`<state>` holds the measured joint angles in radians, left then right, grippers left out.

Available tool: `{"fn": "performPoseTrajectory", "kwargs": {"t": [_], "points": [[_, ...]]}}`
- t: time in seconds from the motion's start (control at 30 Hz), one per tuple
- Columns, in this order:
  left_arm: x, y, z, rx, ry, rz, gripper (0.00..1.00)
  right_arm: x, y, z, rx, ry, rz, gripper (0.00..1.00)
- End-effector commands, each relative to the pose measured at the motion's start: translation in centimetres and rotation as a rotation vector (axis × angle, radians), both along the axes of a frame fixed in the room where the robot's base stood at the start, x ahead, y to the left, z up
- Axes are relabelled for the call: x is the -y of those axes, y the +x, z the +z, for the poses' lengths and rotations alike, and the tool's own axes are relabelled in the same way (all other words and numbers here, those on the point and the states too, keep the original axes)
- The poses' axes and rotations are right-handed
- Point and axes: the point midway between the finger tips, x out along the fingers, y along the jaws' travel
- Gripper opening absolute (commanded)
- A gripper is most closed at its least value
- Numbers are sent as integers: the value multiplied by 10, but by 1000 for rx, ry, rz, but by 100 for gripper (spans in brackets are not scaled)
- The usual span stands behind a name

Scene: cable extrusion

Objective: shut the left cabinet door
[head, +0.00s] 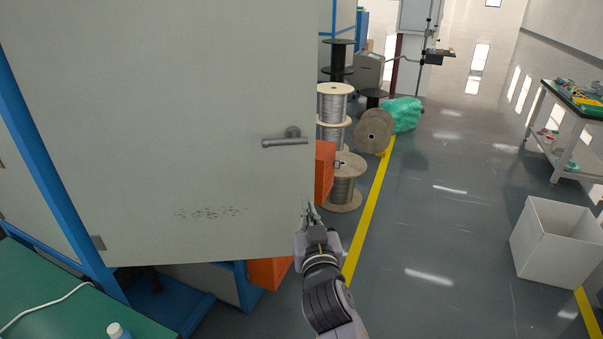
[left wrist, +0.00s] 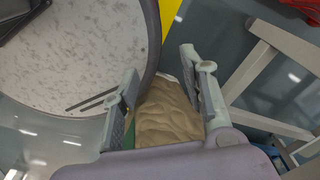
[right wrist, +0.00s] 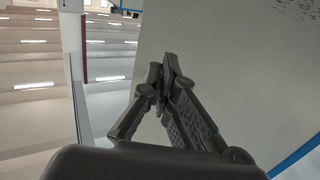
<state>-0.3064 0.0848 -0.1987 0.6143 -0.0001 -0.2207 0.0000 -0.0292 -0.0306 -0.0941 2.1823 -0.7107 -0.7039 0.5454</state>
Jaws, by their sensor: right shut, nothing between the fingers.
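The cabinet door (head: 170,100) is a large pale grey panel filling the left half of the head view. It stands open, swung out from the blue frame (head: 45,170) on the left. Its lever handle (head: 287,140) is near the right edge, with dark scuffs lower down. My right gripper (head: 309,208) is shut and empty at the door's lower right edge; contact is unclear. In the right wrist view its fingers (right wrist: 162,75) are together in front of the door's pale face (right wrist: 230,60). My left gripper (left wrist: 160,65) is open and empty in its wrist view, outside the head view.
Cable spools (head: 333,105) and orange boxes (head: 325,170) stand behind the door's free edge. A green table (head: 60,300) is at lower left. A white bin (head: 555,240) and a shelf cart (head: 560,150) are at right. The grey floor between is clear.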

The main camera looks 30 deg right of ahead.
Motion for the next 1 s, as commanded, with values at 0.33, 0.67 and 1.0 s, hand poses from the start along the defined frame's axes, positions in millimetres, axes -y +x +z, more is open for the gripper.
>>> {"fn": "performPoseTrajectory", "kwargs": {"t": [0.33, 0.67, 1.0], "points": [[3, 7, 21, 10, -4, 2, 40, 20, 52, 5, 2, -4, -2, 0], [7, 11, 40, 17, -9, 1, 40, 39, 107, 5, 1, -3, -1, 0], [7, 10, 46, 16, -9, 0, 40, 46, 129, 2, 2, -1, 0, 0]]}}
